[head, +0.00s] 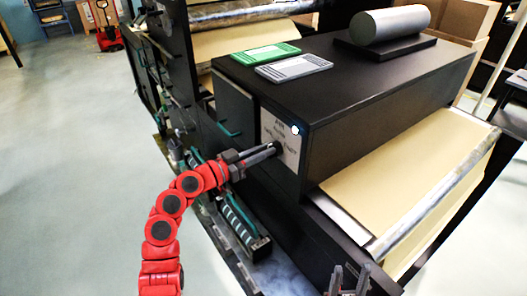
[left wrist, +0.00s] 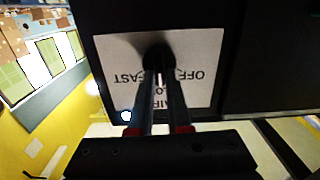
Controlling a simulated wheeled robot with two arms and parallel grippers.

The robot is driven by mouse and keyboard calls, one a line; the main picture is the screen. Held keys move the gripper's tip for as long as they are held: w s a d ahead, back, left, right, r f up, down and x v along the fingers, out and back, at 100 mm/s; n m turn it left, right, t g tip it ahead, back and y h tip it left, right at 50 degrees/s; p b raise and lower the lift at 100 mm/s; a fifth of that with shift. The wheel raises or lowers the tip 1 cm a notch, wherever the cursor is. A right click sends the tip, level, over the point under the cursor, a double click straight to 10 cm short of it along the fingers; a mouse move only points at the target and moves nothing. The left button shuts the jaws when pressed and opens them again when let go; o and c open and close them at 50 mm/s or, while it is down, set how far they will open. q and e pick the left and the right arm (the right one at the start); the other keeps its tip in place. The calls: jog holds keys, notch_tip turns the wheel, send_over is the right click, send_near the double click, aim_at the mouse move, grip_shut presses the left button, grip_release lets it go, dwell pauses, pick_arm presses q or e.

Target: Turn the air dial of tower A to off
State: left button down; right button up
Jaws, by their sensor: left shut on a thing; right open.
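The air dial (left wrist: 157,57) is a dark round knob on a pale label plate (left wrist: 200,50), which shows upside down in the left wrist view, with "OFF" at the right and "FAST" at the left. The plate (head: 288,138) also shows in the head view on the end of a black tower cabinet. My left gripper (left wrist: 159,78) is shut on the dial, its two fingers reaching straight to it. The fingers hide part of the dial, and its pointer is too dark to read. My right gripper (head: 349,281) is open and empty at the bottom of the head view.
A green tray (head: 265,54) and a grey tray (head: 293,68) lie on the black cabinet (head: 380,85), with a grey roll (head: 390,24) behind them. Brown paper (head: 400,170) runs out at the right. A small white light (head: 295,129) shows by the plate.

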pick_arm(q)
jog(key=shift+w+a+f+n, duration=0.1)
jog(key=shift+w+n, duration=0.05)
jog(key=shift+n, duration=1.8)
jog(key=shift+w+a+f+n, duration=0.1)
jog(key=shift+n, duration=1.8)
jog(key=shift+w+a+f+n, duration=0.1)
jog(key=shift+w+n, duration=0.05)
jog(key=shift+n, duration=1.8)
jog(key=c, duration=0.9)
grip_release()
jog(key=shift+o, duration=0.2)
